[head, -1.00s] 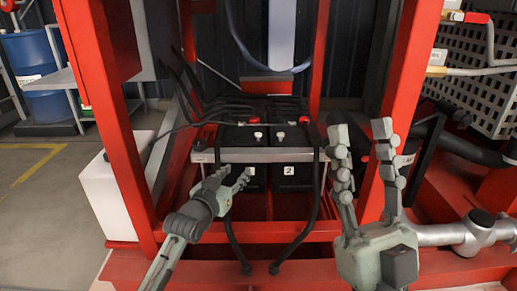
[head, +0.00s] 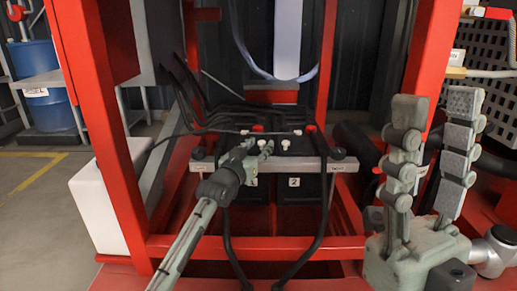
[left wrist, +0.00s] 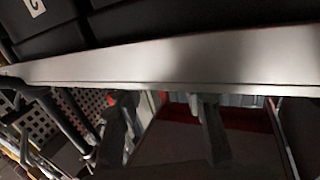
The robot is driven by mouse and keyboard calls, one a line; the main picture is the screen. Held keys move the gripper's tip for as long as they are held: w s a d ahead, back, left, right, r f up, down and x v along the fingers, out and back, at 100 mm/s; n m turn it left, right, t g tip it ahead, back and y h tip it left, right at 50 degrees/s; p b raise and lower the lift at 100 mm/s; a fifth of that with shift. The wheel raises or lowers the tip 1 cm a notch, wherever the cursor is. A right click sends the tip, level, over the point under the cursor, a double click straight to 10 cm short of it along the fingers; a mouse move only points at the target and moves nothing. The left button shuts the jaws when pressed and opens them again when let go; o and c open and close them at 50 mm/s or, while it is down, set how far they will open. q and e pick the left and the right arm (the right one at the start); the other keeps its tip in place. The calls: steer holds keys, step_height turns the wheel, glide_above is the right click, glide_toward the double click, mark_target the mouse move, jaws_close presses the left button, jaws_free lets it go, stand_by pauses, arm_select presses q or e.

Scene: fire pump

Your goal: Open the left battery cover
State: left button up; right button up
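Two black batteries stand side by side in the red frame in the head view, the left battery (head: 235,188) and the right battery (head: 308,188), labelled 2. Small red and white knobs show on their tops. My left gripper (head: 260,147) is open and empty at the front top of the left battery, covering part of its top and label. I cannot tell whether it touches the cover. In the left wrist view its fingers (left wrist: 163,132) show apart, beyond a metal bar. My right gripper (head: 437,100) is open, empty and upright at the right, away from the batteries.
The metal bar (head: 335,167) crosses in front of the batteries. Black cables hang at both sides of them. Red posts (head: 98,130) flank the bay. A white box (head: 97,208) stands at the left, with a blue barrel (head: 45,85) behind.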

arm_select(q)
jaws_close()
stand_by(0.3)
